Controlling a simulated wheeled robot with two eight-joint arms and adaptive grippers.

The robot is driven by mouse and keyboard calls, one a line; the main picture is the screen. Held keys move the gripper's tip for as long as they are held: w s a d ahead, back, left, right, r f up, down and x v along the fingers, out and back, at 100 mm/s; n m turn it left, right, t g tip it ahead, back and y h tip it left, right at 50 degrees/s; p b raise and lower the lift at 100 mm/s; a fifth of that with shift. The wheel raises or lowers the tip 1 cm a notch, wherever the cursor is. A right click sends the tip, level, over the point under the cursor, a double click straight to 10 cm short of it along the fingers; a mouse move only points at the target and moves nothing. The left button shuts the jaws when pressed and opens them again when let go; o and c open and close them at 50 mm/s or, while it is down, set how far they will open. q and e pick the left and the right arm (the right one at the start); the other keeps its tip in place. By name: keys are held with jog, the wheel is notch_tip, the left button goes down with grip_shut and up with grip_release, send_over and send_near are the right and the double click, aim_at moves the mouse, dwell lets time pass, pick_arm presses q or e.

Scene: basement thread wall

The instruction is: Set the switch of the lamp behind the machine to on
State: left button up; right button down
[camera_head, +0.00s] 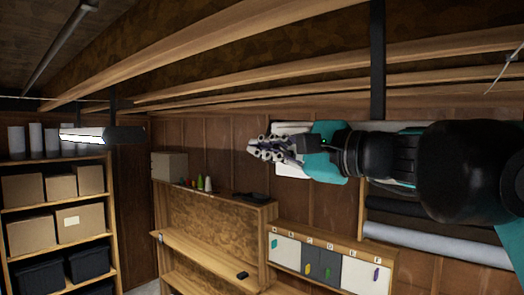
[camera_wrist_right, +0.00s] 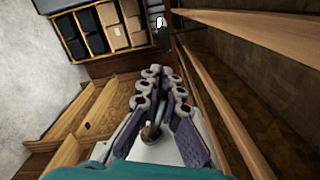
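My right gripper (camera_head: 268,149) reaches in from the right, high in front of the wood wall. In the right wrist view its fingers (camera_wrist_right: 160,72) come close together at the tips, and nothing shows held between them. I cannot tell if they are fully shut. A white thing (camera_head: 291,129) is partly hidden behind the gripper; what it is I cannot tell. A lit lamp with a dark housing (camera_head: 85,135) hangs at the left, and its bright face (camera_wrist_right: 159,21) shows in the wrist view. I cannot make out a switch or a machine. My left gripper is not in view.
Ceiling beams (camera_head: 220,50) and a dark vertical post (camera_head: 377,60) are near my right arm. Below are a wooden shelf unit (camera_head: 215,215) and a cabinet with pale and grey doors (camera_head: 286,250). A rack of boxes (camera_head: 30,235) stands left. Fabric rolls (camera_head: 430,240) lie at right.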

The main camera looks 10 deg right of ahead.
dwell(0.3)
jog(key=c, duration=1.7)
grip_release()
jog(key=shift+w+d, duration=0.1)
jog(key=v, duration=1.2)
